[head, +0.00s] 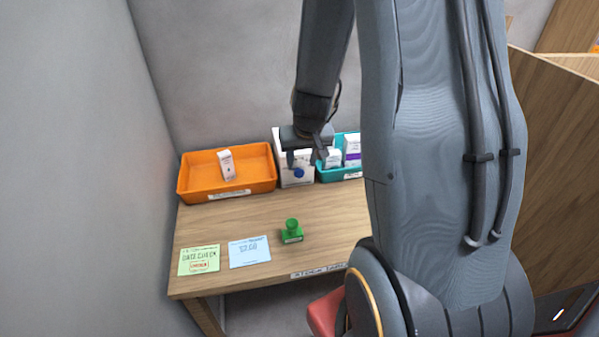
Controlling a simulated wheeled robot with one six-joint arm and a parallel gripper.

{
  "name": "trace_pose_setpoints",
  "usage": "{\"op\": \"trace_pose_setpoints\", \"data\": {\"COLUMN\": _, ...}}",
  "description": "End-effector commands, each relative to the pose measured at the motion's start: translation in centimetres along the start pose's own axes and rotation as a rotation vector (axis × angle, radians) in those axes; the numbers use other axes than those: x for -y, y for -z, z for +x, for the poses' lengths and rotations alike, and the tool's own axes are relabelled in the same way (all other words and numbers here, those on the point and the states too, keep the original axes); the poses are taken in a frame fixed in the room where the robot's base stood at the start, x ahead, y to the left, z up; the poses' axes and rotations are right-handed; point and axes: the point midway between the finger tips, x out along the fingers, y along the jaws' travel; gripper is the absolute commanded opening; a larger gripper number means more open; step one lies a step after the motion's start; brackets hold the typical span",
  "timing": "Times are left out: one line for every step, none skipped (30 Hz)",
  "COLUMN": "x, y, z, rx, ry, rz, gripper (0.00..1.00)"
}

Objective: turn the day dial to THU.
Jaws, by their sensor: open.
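The day dial looks to be the blue round knob (299,174) on the front of a white box (285,150) at the back of the wooden counter. Its lettering is too small to read, so I cannot tell which day it points to. My gripper (307,161) is open and empty, with its fingers pointing down in front of the box's upper part. The fingers appear just above the knob in the picture. I cannot tell if they touch the box. My gripper and wrist hide much of the box's top.
An orange tray (190,187) with a white carton (226,165) stands left of the box. A teal tray (340,176) with white cartons stands right. A green stamp (292,232), a blue card (249,252) and a green card (199,260) lie in front on the counter (330,222).

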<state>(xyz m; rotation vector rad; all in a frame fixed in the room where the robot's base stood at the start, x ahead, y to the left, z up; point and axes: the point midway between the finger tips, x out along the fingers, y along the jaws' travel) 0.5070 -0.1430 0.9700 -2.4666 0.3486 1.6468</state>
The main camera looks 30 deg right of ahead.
Motion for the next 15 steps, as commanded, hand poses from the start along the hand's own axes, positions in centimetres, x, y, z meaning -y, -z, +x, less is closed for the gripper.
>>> {"op": "trace_pose_setpoints", "data": {"x": 0.0, "y": -0.1, "z": 0.9, "rx": 0.0, "ry": 0.0, "rz": 0.0, "gripper": 0.44}}
{"op": "trace_pose_setpoints", "data": {"x": 0.0, "y": -0.1, "z": 1.3, "rx": 0.0, "ry": 0.0, "rz": 0.0, "gripper": 0.44}}
{"op": "trace_pose_setpoints", "data": {"x": 0.0, "y": -0.1, "z": 1.8, "rx": 0.0, "ry": 0.0, "rz": -0.001, "gripper": 0.44}}
{"op": "trace_pose_setpoints", "data": {"x": 0.0, "y": -0.1, "z": 2.1, "rx": 0.0, "ry": 0.0, "rz": 0.0, "gripper": 0.44}}
{"op": "trace_pose_setpoints", "data": {"x": 0.0, "y": -0.1, "z": 2.5, "rx": 0.0, "ry": 0.0, "rz": 0.0, "gripper": 0.44}}
{"op": "trace_pose_setpoints", "data": {"x": 0.0, "y": -0.1, "z": 2.9, "rx": 0.0, "ry": 0.0, "rz": 0.001, "gripper": 0.44}}
{"op": "trace_pose_setpoints", "data": {"x": 0.0, "y": -0.1, "z": 3.3, "rx": 0.0, "ry": 0.0, "rz": 0.001, "gripper": 0.44}}
{"op": "trace_pose_setpoints", "data": {"x": 0.1, "y": -0.1, "z": 3.6, "rx": 0.0, "ry": 0.0, "rz": 0.001, "gripper": 0.44}}
{"op": "trace_pose_setpoints", "data": {"x": 0.1, "y": -0.1, "z": 4.1, "rx": 0.001, "ry": 0.0, "rz": 0.0, "gripper": 0.44}}
{"op": "trace_pose_setpoints", "data": {"x": 0.1, "y": -0.1, "z": 4.4, "rx": 0.001, "ry": 0.0, "rz": -0.001, "gripper": 0.44}}
{"op": "trace_pose_setpoints", "data": {"x": 0.1, "y": -0.1, "z": 4.7, "rx": 0.001, "ry": 0.0, "rz": -0.001, "gripper": 0.44}}
{"op": "trace_pose_setpoints", "data": {"x": 0.1, "y": -0.1, "z": 5.0, "rx": 0.001, "ry": 0.0, "rz": 0.0, "gripper": 0.44}}
{"op": "trace_pose_setpoints", "data": {"x": 0.1, "y": -0.1, "z": 5.2, "rx": 0.001, "ry": 0.0, "rz": 0.0, "gripper": 0.44}}
{"op": "trace_pose_setpoints", "data": {"x": 0.1, "y": -0.1, "z": 5.4, "rx": 0.001, "ry": 0.0, "rz": 0.001, "gripper": 0.44}}
{"op": "trace_pose_setpoints", "data": {"x": 0.1, "y": -0.1, "z": 5.6, "rx": 0.001, "ry": 0.0, "rz": 0.001, "gripper": 0.44}}
